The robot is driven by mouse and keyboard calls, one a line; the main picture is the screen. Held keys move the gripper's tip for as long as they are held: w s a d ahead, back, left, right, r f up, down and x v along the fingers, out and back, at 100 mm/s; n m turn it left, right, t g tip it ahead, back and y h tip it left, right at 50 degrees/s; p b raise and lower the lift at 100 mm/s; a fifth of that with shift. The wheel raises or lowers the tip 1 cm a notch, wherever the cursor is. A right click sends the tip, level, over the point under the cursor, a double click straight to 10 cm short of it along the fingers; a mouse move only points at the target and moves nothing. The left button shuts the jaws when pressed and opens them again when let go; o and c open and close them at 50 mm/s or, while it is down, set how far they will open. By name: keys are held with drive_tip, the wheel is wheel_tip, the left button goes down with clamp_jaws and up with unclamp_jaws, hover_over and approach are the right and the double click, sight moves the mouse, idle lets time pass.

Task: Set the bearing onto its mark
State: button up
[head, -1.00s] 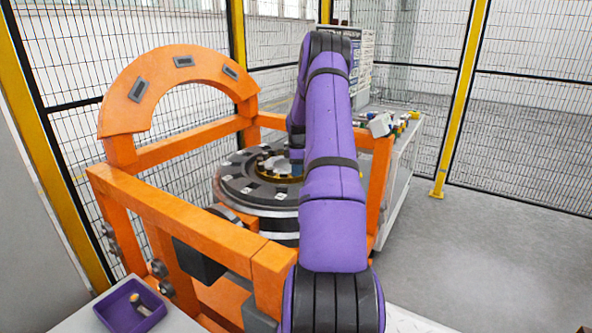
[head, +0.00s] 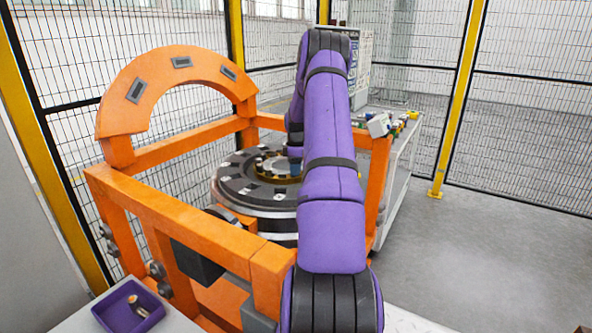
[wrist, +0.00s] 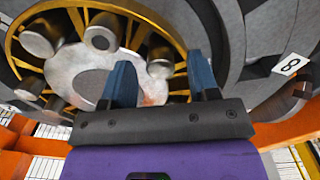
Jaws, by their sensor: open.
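A yellow ring cage with several grey rollers (wrist: 46,36), which looks like the bearing, lies around a bright round hub face (wrist: 85,72) in the wrist view. In the head view its golden ring (head: 273,173) shows in the middle of the dark round wheel (head: 238,190), partly behind my arm. My gripper (wrist: 160,62) is open, its two blue fingers apart over the rollers and hub. Whether they touch anything I cannot tell. A white plate marked 8 (wrist: 291,65) sits on the grey disc to the right; I cannot tell whether it is the bearing's mark.
An orange frame (head: 175,213) with an upright arch (head: 150,75) surrounds the wheel. A purple tray (head: 110,313) with a small part in it stands at the lower left. A bench with coloured items (head: 400,128) stands behind on the right. The floor at the right is clear.

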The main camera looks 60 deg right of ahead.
wheel_tip(320, 180, up, 10)
idle(0.4)
idle(0.5)
drive_tip(key=w+a+r+m+t+h, duration=0.1)
drive_tip(key=a+r, duration=0.6)
drive_tip(key=a, duration=0.4)
drive_tip(key=w+a+r, duration=0.1)
drive_tip(key=a+r, duration=0.5)
drive_tip(key=a, duration=0.5)
drive_tip(key=w+a+r+m+t+h, duration=0.1)
drive_tip(key=a+r, duration=0.6)
drive_tip(key=a, duration=0.4)
drive_tip(key=s+a+r+m+t, duration=0.1)
drive_tip(key=s+a+r, duration=0.1)
drive_tip(key=s+a, duration=0.45)
drive_tip(key=s+a+r+m, duration=0.1)
drive_tip(key=s+a, duration=0.3)
drive_tip(key=a, duration=0.6)
drive_tip(key=s+a+f+t+y, duration=0.1)
drive_tip(key=s+a, duration=0.3)
drive_tip(key=s, duration=0.2)
drive_tip(key=s+a+f+m+t+y, duration=0.1)
drive_tip(key=s+a+f, duration=0.1)
drive_tip(key=s+a, duration=0.2)
drive_tip(key=shift+s+a+f, duration=0.2)
drive_tip(key=shift+s+a, duration=0.05)
drive_tip(key=shift+s, duration=1.2)
